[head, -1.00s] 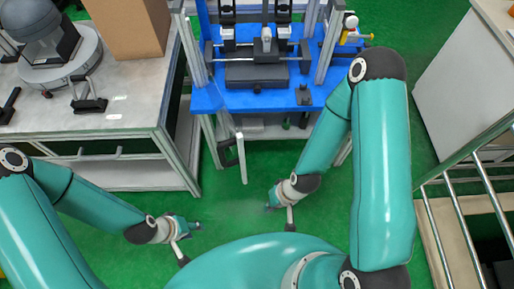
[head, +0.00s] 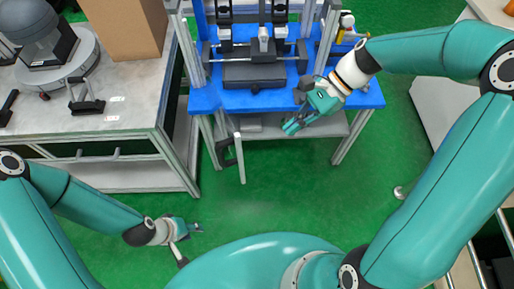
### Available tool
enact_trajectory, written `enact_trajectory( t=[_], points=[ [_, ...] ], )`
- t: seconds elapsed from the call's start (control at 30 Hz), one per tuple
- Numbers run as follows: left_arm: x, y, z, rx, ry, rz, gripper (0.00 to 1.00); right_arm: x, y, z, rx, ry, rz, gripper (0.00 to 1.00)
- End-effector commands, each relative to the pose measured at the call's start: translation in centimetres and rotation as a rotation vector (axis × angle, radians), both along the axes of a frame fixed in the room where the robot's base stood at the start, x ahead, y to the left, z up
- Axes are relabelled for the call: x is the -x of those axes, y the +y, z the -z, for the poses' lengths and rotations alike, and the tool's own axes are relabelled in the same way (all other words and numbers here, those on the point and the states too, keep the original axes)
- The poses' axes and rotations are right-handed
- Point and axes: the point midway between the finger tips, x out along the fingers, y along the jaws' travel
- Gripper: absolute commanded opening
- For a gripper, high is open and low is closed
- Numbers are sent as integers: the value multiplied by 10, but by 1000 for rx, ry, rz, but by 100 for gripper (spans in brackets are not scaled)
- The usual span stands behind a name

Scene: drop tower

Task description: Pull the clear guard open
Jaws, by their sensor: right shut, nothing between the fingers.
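The clear guard is hard to make out. A pale upright bar (head: 240,158) with a black handle (head: 227,151) stands out in front of the blue-decked tower, at its left, and looks like the guard's free edge. The see-through pane itself hardly shows. My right gripper (head: 291,127) is shut and empty at the front edge of the blue deck, to the right of the handle and apart from it. My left gripper (head: 197,228) is low at the left over the green floor, below the handle and apart from it; its finger opening is too small to judge.
The drop tower's blue deck (head: 235,98) carries a dark block (head: 254,75) between posts. A grey bench (head: 130,125) with a cardboard box (head: 122,40) stands at left. The green floor (head: 285,195) before the tower is clear.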

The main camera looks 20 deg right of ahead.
Motion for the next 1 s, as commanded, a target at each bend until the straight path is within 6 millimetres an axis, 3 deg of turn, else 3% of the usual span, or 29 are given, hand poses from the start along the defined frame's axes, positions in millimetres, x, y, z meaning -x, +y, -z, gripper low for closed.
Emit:
enact_trajectory(
  t=[0.07,0.17,0.37,0.73,1.0],
  points=[
    [0,0,0,0,0,0,40,2,-3,-16,-23,20,24,0],
    [0,0,0,0,0,0,40,4,0,-21,-38,35,33,0],
    [0,0,1,0,0,0,40,6,18,-4,-39,40,31,0],
    [0,0,5,0,0,0,40,11,70,50,-38,40,30,0],
    [0,0,0,0,0,0,40,13,102,46,-37,37,30,0]
  ],
)
